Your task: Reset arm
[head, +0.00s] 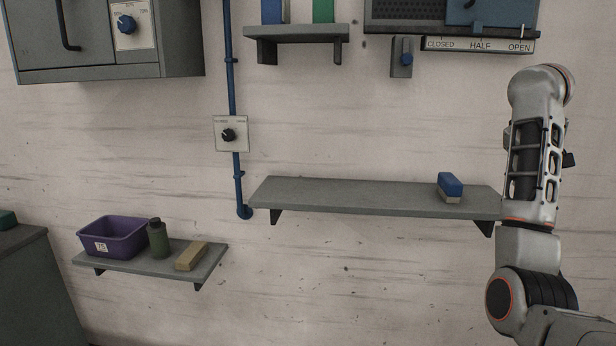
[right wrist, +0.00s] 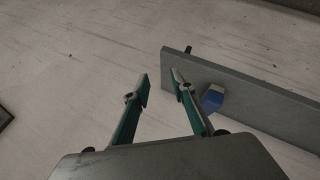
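My right arm (head: 535,180) stands raised at the right of the head view, in front of the right end of the middle shelf (head: 350,196). Its fingers do not show clearly there. In the right wrist view my right gripper (right wrist: 161,84) is open, with its two green and grey fingers apart and nothing between them. The shelf (right wrist: 260,104) and a blue block with a pale base (right wrist: 213,98) lie just to the right of the fingers. The same block (head: 450,187) sits on the shelf in the head view. My left gripper is in neither view.
A low shelf (head: 150,268) holds a purple bin (head: 112,237), a green bottle (head: 157,240) and a tan block (head: 191,256). A grey cabinet (head: 180,40), a dial on a blue pipe (head: 228,135) and a labelled panel (head: 480,45) are on the wall. Wall space below the middle shelf is bare.

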